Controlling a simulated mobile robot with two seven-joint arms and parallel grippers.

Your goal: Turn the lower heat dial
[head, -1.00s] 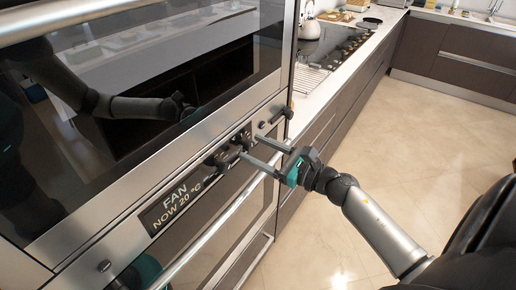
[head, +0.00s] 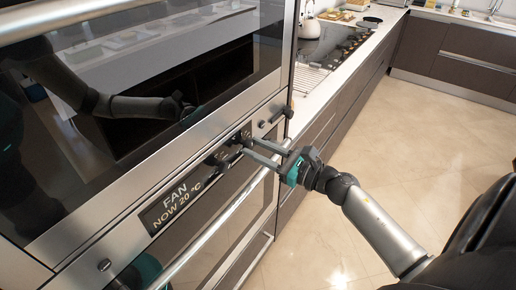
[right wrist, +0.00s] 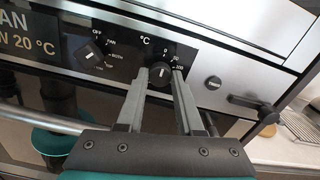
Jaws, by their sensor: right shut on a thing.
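The heat dial (right wrist: 160,74) is a round black knob with a white mark, next to the °C label and the numbers 0, 50 and 100. In the right wrist view, my right gripper (right wrist: 163,78) has one finger on each side of it and is closed on it. In the head view, my right gripper (head: 246,146) reaches from the right to the oven control panel, and its fingertips partly hide the dial. My left gripper is not clearly in view.
A second knob (right wrist: 89,54), marked OFF and FAN, sits left of the heat dial. The display (head: 178,203) reads FAN, NOW 20 °C. A long oven door handle (head: 222,216) runs below the panel. The floor (head: 430,150) at right is clear.

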